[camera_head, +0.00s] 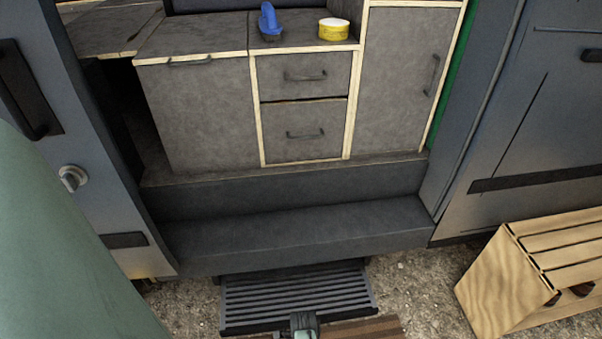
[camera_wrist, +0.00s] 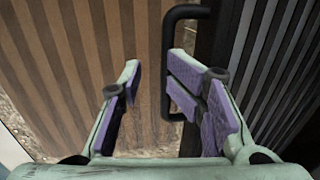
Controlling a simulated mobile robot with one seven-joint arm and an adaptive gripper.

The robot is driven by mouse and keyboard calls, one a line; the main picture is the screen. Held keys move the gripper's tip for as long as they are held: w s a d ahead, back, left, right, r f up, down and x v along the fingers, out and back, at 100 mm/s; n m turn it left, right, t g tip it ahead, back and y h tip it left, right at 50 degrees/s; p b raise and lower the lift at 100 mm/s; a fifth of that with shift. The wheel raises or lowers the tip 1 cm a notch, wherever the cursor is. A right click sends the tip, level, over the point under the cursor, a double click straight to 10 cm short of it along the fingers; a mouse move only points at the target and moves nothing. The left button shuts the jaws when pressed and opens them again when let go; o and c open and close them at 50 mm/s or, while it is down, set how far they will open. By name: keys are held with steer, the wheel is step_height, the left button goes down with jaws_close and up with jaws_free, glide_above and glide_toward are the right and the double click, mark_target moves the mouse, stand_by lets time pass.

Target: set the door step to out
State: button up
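The door step (camera_head: 297,293) is a dark ribbed tread below the van's sill in the head view, jutting out over the gravel. In the wrist view its dark ribbed surface (camera_wrist: 268,65) is at the right. A black loop handle (camera_wrist: 169,62) stands at that surface's left edge. My gripper (camera_wrist: 155,68) is open, with purple pads apart. The handle's long bar shows between the fingers, close to the right one, which hides part of it; I cannot tell whether they touch. In the head view my gripper (camera_head: 304,322) shows at the step's front edge, its fingers mostly hidden.
Brown slatted boards (camera_head: 362,329) lie in front of the step and fill the left of the wrist view. A wooden crate (camera_head: 530,275) stands on the gravel at right. The open door (camera_head: 75,130) is at left. Cabinets (camera_head: 205,115) stand inside the van.

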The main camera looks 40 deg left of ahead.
step_height(320, 180, up, 12)
steer(key=s+d+p, duration=0.1)
steer(key=p, duration=0.4)
steer(key=shift+s+d+r+p, duration=0.15)
steer(key=shift+s+d+p, duration=0.05)
steer(key=shift+d+p, duration=0.2)
stand_by(0.6)
stand_by(0.4)
step_height(320, 180, up, 10)
stand_by(0.5)
